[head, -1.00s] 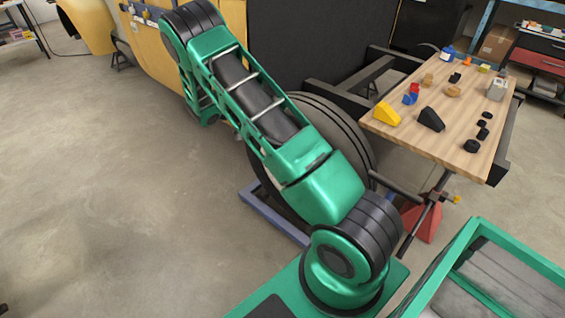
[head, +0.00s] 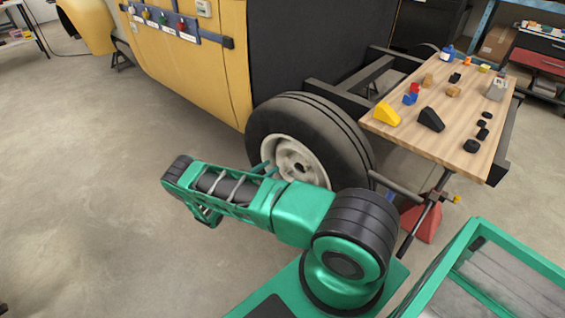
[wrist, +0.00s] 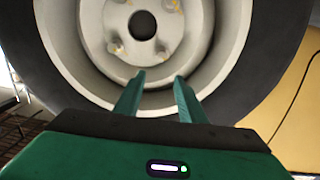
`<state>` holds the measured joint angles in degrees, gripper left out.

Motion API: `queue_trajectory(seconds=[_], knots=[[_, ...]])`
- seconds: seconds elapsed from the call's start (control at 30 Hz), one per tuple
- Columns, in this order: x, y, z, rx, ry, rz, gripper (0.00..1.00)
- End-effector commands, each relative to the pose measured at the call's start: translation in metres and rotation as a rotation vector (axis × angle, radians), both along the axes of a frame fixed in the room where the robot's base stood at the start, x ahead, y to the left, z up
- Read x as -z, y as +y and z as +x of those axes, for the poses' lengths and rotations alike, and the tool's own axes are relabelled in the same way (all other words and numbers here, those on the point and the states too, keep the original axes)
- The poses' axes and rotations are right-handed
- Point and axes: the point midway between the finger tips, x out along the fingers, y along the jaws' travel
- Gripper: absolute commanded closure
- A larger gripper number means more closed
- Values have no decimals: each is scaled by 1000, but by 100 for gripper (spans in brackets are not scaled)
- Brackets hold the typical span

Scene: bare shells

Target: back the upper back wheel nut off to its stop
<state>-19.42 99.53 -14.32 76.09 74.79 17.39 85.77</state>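The back wheel (head: 262,125) shows a pale rim (head: 282,143) in the head view, its lower part hidden behind my arm. In the wrist view the rim (wrist: 75,50) fills the upper middle, with a dark round centre hole (wrist: 142,25). Small nuts sit around that hole, among them a lower-left nut (wrist: 115,47) and a lower-right nut (wrist: 161,51). I cannot tell which is the upper one. My gripper (wrist: 160,78) is open and empty. Its fingertips overlap the lower rim in the picture, below the nuts; contact with a nut does not show.
A yellow body panel (head: 190,75) with a row of coloured knobs is left of the wheel. A wooden bench top (head: 450,125) with blocks and black pieces stands right. A stand with a red base (head: 422,225) is beneath it. The floor at left is clear.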

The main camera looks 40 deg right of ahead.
Motion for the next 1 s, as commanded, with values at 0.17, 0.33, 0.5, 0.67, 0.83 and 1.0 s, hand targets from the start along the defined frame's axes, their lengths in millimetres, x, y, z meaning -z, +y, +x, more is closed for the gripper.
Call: queue_trajectory(seconds=[0.17,0.33,0.5,0.67,0.83,1.0], knots=[[16,4,-5,-38,-26,-33,63],[18,-6,-4,-43,-34,-38,63],[18,-32,-1,-41,-31,-37,63],[18,-60,3,-42,-31,-37,63],[18,-85,7,-42,-30,-37,63],[18,-98,9,-43,-31,-36,63]])
